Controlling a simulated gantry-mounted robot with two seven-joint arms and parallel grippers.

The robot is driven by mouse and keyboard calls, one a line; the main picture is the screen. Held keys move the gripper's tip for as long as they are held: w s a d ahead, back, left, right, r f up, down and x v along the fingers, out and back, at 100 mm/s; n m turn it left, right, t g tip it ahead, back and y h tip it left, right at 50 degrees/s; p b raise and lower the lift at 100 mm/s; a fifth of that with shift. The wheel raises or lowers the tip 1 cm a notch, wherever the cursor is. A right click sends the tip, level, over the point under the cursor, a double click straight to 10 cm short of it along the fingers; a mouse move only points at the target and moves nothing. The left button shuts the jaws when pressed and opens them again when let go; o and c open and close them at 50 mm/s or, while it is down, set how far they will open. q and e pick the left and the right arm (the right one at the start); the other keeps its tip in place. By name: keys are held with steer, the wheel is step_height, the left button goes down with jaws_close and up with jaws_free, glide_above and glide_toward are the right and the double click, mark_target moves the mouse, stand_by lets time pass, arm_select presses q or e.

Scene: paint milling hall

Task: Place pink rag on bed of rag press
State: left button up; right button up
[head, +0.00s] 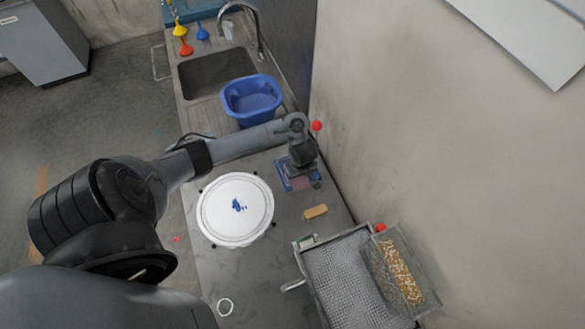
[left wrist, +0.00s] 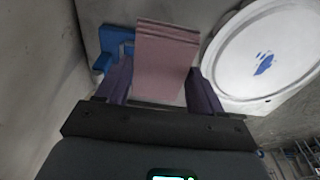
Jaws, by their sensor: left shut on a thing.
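The pink rag (left wrist: 165,62) is a folded, flat piece between the two fingers of my left gripper (left wrist: 157,78) in the left wrist view. In the head view the rag (head: 299,184) shows only as a small pink patch under my left gripper (head: 304,180), which is shut on it. The blue rag press (head: 281,178) stands on the counter by the wall, mostly hidden by the gripper and rag. Its blue part also shows behind the rag in the left wrist view (left wrist: 112,42). I cannot tell whether the rag touches the bed. My right gripper is not in view.
A round white lid-like disc (head: 235,208) with blue paint lies left of the press. A tan block (head: 315,211) lies just in front. A mesh tray (head: 345,275) and a clear bin of granules (head: 400,270) stand nearer. A blue basin (head: 251,98) sits by the sink (head: 215,72).

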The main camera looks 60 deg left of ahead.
arm_select(q)
steer(key=a+f+b, duration=0.1)
steer(key=a+b, duration=0.1)
steer(key=w+a+f+b, duration=0.1)
steer(key=a+f+b, duration=0.1)
steer(key=a, duration=0.1)
steer(key=w+a+f+b, duration=0.1)
steer(key=a+f+b, duration=0.1)
steer(key=a, duration=0.1)
steer(key=shift+w+b, duration=0.2)
steer(key=shift+b, duration=0.1)
steer(key=shift+w+a+f, duration=0.15)
steer(key=shift+a+f, duration=0.15)
steer(key=shift+a, duration=0.15)
steer(key=shift+f+b, duration=0.4)
steer(key=shift+f, duration=1.65)
steer(key=o, duration=0.7)
steer(key=shift+f, duration=0.15)
steer(key=shift+o, duration=0.2)
